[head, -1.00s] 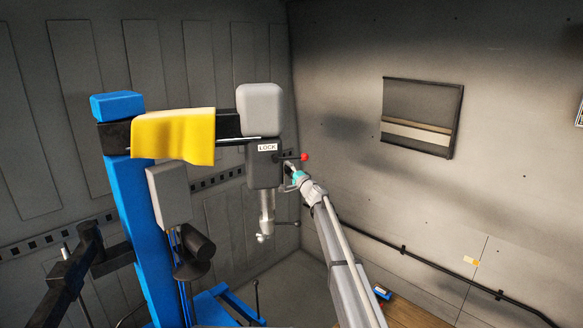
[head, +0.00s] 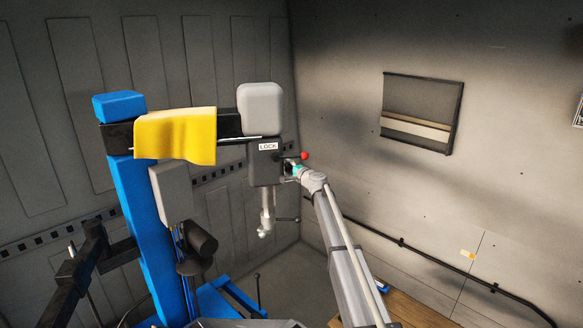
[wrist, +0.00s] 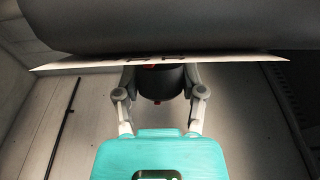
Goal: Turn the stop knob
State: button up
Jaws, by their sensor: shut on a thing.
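The stop knob (wrist: 161,84) is a short dark cylinder in the wrist view, with a bit of red at its upper edge. My gripper (wrist: 158,72) has one finger on each side of it and is shut on it. In the head view my gripper (head: 288,170) is at the right side of the dark block labelled LOCK (head: 265,170), just below a red ball (head: 304,155) on a short lever. The knob itself is hidden there by my gripper and the block.
A blue column (head: 148,220) carries a horizontal arm with a yellow cloth (head: 175,135) over it. A grey cap (head: 260,108) sits above the block, and a metal shaft (head: 266,212) hangs below. Walls stand behind and to the right. Floor beneath the shaft looks clear.

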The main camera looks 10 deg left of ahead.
jog(key=o, duration=1.2)
jog(key=shift+c, duration=0.2)
jog(key=shift+s+d, duration=0.1)
jog(key=v, duration=1.1)
jog(key=shift+s+d, duration=0.2)
jog(key=shift+s, duration=0.1)
jog(key=shift+f, duration=0.1)
